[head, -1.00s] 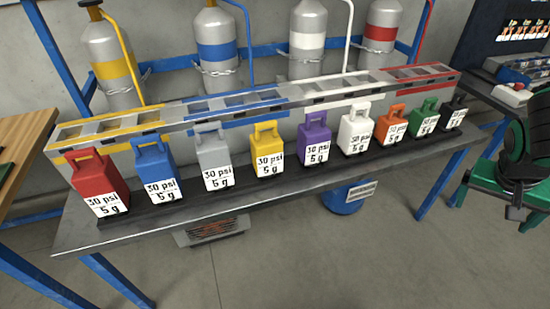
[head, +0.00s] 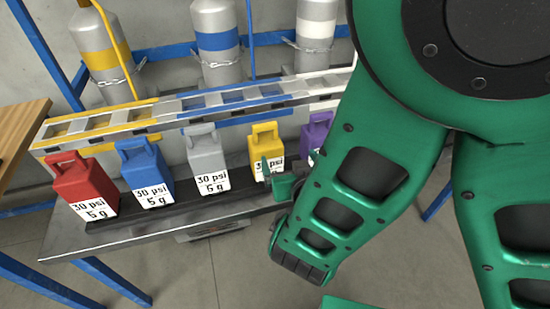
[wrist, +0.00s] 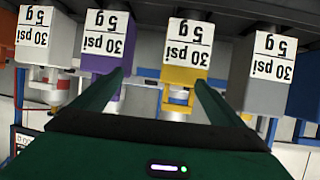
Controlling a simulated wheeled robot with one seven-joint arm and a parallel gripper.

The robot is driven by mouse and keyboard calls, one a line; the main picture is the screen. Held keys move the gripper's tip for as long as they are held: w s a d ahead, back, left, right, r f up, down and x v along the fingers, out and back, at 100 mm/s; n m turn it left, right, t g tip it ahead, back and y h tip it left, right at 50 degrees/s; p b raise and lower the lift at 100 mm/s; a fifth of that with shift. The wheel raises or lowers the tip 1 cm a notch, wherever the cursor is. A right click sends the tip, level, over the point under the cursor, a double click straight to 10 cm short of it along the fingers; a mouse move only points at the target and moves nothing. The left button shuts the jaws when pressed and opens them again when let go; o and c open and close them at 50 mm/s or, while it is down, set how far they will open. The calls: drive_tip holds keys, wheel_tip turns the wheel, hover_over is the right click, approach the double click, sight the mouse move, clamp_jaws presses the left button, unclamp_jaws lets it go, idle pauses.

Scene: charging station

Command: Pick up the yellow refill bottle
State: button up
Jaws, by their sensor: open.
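The yellow refill bottle (head: 264,138) stands upright in the row on the bench, between the grey and purple bottles. My green gripper (head: 276,178) is open in front of it and hides part of its label and lower right side. In the wrist view, which shows the bottles upside down, the yellow bottle (wrist: 188,52) appears between the two fingers of my gripper (wrist: 158,82), closer to the right finger. Its handle points down in that picture. The fingers do not visibly touch it, and I cannot tell how far they are from it.
The purple bottle (wrist: 110,58) is close by the left finger in the wrist view; the grey bottle (wrist: 262,75) is on the other side. Blue (head: 146,165) and red (head: 83,182) bottles stand farther left. A metal rail (head: 190,108) runs behind the row. My arm hides the right side.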

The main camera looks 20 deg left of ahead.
sight(269, 157)
drive_tip(key=shift+n+y, duration=0.5)
drive_tip(key=shift+y, duration=0.2)
drive_tip(key=a, duration=0.1)
drive_tip(key=w+a+f, duration=0.1)
drive_tip(key=a, duration=0.1)
drive_tip(key=a+f, duration=0.1)
drive_tip(key=a, duration=0.1)
drive_tip(key=shift+w+a+f, duration=0.15)
drive_tip(key=shift+a+f, duration=0.05)
drive_tip(key=shift+a, duration=0.05)
drive_tip(key=shift+x, duration=3.2)
drive_tip(key=shift+c, duration=0.3)
drive_tip(key=shift+r, duration=0.1)
drive_tip(key=c, duration=2.1)
